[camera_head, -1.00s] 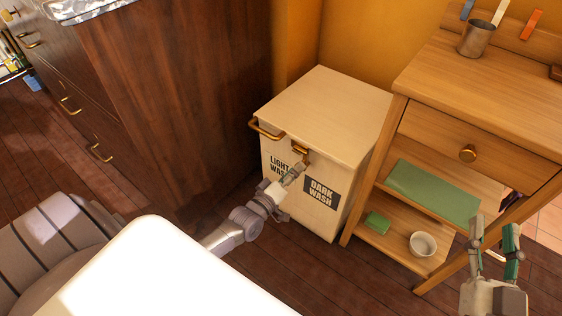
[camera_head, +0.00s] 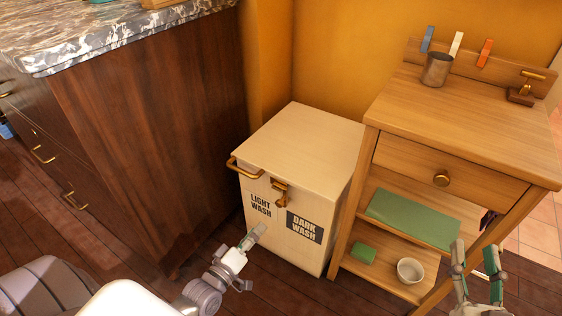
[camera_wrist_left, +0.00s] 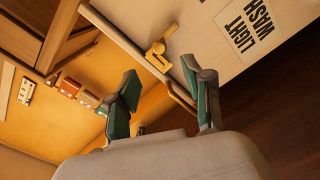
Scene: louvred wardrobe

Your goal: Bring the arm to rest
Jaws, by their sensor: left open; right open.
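My left gripper (camera_head: 256,232) is in front of the cream laundry hamper (camera_head: 290,240), low near its front face and apart from the brass latch. In the left wrist view its two green-padded fingers (camera_wrist_left: 165,98) are spread with nothing between them. The hamper's lid (camera_head: 305,142) is shut. Its brass latch (camera_head: 280,192) and side handle (camera_head: 240,166) show; the latch also shows in the left wrist view (camera_wrist_left: 157,54). My right gripper (camera_head: 478,270) is open and empty at the lower right, in front of the wooden stand's lower shelf.
A dark wood cabinet (camera_head: 150,130) with a stone top stands at left. The wooden stand (camera_head: 470,115) at right has a drawer, a metal cup (camera_head: 436,69), a green mat (camera_head: 415,219), a green block (camera_head: 363,253) and a white bowl (camera_head: 410,270). Dark floor lies in front of the hamper.

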